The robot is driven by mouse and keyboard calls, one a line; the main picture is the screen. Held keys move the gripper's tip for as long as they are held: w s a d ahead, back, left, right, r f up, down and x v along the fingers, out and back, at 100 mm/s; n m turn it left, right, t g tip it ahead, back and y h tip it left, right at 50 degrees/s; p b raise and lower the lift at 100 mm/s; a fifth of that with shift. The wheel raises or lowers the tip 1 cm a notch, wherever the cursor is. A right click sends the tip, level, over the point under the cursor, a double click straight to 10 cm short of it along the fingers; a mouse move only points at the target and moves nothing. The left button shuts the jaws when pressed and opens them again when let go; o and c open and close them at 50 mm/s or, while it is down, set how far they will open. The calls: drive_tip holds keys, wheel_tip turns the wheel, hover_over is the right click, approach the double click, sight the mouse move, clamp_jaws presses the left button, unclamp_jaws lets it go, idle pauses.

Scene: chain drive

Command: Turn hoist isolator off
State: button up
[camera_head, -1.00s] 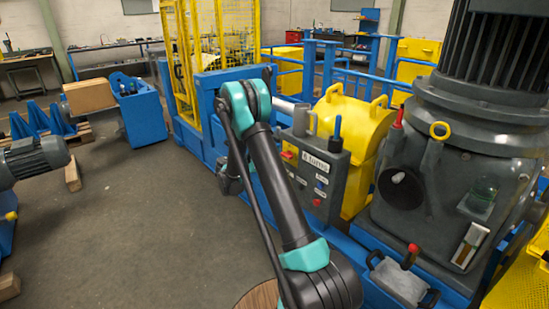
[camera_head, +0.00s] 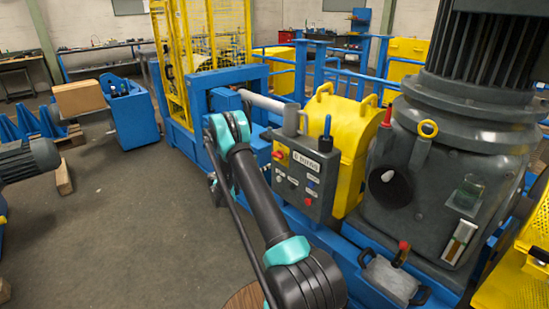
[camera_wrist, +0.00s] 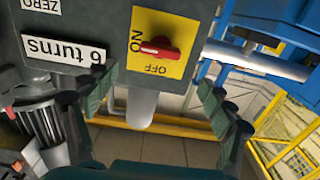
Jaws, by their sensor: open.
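The hoist isolator is a red rotary handle (camera_wrist: 158,49) on a yellow plate marked ON and OFF. In the wrist view the handle lies roughly level, with a pale mark at its left end beside the ON label. Its yellow plate also shows in the head view (camera_head: 281,153), at the upper left of the grey control panel (camera_head: 318,208). My gripper (camera_wrist: 158,108) is open, its fingers apart at left and right in the lower wrist view. In the head view my arm hides the gripper.
The panel carries a "6 turns" label (camera_wrist: 64,52), other buttons and a blue-topped lever (camera_head: 325,134). A yellow housing (camera_head: 350,135) and a large grey motor unit (camera_head: 440,160) stand to the right. A grey pipe (camera_head: 265,103) and blue frame stand behind.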

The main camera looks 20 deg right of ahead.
sight(275, 156)
drive_tip(key=x, duration=0.9)
drive_tip(key=shift+w+d, duration=0.1)
drive_tip(key=shift+d, duration=0.15)
drive_tip(key=c, duration=1.2)
